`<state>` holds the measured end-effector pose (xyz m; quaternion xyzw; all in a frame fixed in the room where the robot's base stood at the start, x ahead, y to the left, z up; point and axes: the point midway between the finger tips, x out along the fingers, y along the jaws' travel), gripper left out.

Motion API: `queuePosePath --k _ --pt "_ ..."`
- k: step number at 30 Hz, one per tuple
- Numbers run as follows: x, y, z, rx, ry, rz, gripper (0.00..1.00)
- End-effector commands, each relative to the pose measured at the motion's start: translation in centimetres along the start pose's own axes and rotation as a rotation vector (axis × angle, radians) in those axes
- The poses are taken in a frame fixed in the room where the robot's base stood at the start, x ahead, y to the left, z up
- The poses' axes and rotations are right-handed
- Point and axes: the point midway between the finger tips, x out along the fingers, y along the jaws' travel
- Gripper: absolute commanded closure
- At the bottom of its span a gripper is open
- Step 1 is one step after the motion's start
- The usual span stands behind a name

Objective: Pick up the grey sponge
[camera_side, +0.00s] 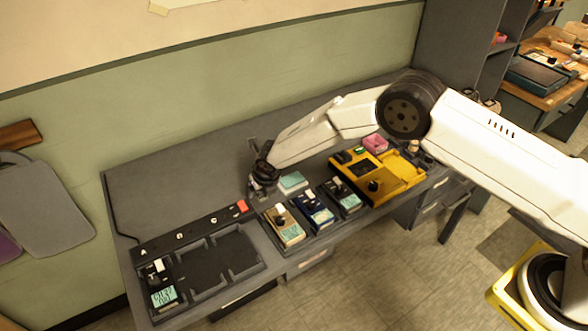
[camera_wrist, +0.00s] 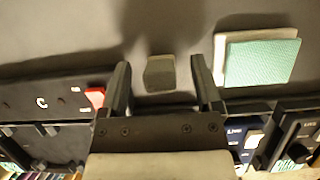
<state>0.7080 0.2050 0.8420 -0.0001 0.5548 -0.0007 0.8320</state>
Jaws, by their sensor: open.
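A small grey sponge (camera_wrist: 160,73) lies on the grey worktop (camera_side: 190,160), in the middle of the wrist view. My gripper (camera_wrist: 160,66) is open, with one finger on each side of the sponge in that view and gaps between. Whether the fingers are above the sponge or down at its level is hard to tell. In the side view my gripper (camera_side: 262,180) is low over the worktop, and I cannot make out the sponge there.
A pale green pad with a white layer (camera_wrist: 262,60) lies right of the gripper. Nearer the front edge stand beige (camera_side: 284,228), blue (camera_side: 313,209) and dark (camera_side: 341,197) devices, a yellow tray (camera_side: 402,168) and a black slotted rack (camera_side: 212,262). The worktop's back left is clear.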

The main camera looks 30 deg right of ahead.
Motion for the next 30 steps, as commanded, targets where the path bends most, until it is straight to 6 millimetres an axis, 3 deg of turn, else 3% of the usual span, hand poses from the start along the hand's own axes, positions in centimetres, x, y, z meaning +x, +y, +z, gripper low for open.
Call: queuePosePath --k 2,9,10,23,30 --pt "0.0 0.0 0.0 0.000 0.000 0.000 0.21" --pt "0.0 0.0 0.0 0.000 0.000 0.000 0.97" --pt "0.0 0.0 0.0 0.000 0.000 0.000 1.00" --pt "-0.4 0.0 0.2 0.000 -0.001 0.001 1.00" --pt "-2.0 0.1 0.9 0.000 -0.001 0.002 1.00"
